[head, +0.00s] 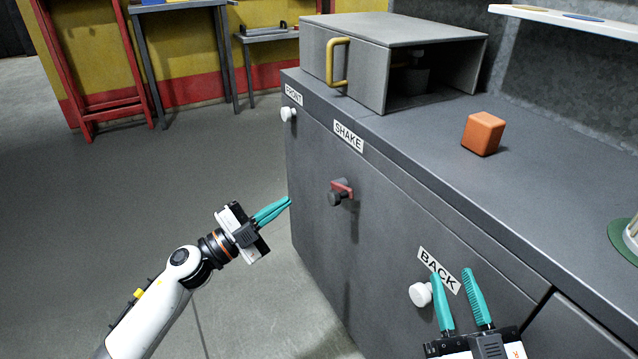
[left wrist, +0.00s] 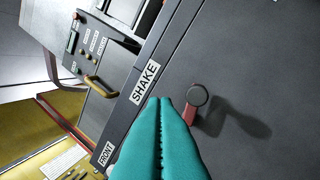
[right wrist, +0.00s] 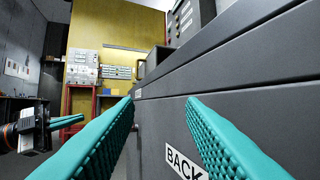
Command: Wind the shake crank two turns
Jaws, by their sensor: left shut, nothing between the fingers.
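The shake crank (head: 341,192) is a red arm with a dark round knob on the grey cabinet front, below the SHAKE label (head: 348,136). In the left wrist view the crank's knob (left wrist: 198,96) is to the right of my fingertips, with the red arm below it. My left gripper (head: 289,201) is shut and empty, to the left of the crank and apart from it. It fills the lower middle of the left wrist view (left wrist: 165,102). My right gripper (head: 452,273) is open and empty by the BACK label (head: 438,269). Its spread fingers show in the right wrist view (right wrist: 160,100).
A white FRONT knob (head: 288,114) and a white BACK knob (head: 420,294) stick out of the cabinet front. On the counter stand a grey oven box (head: 440,55) with a yellow handle (head: 338,62) and an orange block (head: 483,133). The floor left of the cabinet is clear.

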